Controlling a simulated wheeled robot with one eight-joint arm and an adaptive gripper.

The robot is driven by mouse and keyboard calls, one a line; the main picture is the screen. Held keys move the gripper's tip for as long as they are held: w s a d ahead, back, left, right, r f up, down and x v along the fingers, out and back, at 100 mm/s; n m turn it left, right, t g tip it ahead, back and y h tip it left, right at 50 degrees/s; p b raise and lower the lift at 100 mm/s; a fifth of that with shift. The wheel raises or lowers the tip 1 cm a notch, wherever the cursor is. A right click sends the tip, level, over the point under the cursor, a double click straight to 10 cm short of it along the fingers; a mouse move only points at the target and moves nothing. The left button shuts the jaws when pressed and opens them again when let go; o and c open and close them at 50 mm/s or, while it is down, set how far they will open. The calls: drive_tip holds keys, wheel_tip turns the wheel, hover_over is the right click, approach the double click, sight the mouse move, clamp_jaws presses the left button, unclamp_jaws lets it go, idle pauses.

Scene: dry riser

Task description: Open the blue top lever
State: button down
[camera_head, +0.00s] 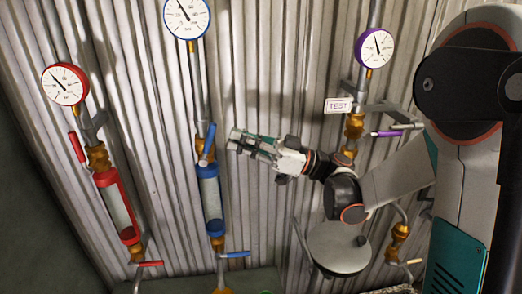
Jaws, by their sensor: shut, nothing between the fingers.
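The blue top lever (209,138) stands nearly upright on the brass valve below the blue-rimmed gauge, above the blue-capped sight tube (211,203). My gripper (232,141) is to the right of the lever, with its fingers pointing left towards it. The gripper is shut and empty. A small gap shows between the fingertips and the lever in this view; the depth between them is hard to tell.
A lower blue lever (235,254) sticks out to the right under the tube. A red pipe line with a red lever (77,147) stands at left. At right are a purple lever (388,133) and a TEST sign (339,105). Corrugated metal wall (262,60) lies behind.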

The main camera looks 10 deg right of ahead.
sight(214, 131)
drive_tip(key=shift+x, duration=1.45)
drive_tip(key=shift+a+r+g+h+p, duration=0.15)
drive_tip(key=shift+a+r+h+p, duration=0.1)
drive_tip(key=shift+a+r+p, duration=0.25)
drive_tip(key=shift+a+r+g+h+p, duration=0.15)
drive_tip(key=shift+a+r+h+p, duration=0.15)
drive_tip(key=shift+a+p, duration=0.25)
drive_tip(key=shift+d, duration=0.1)
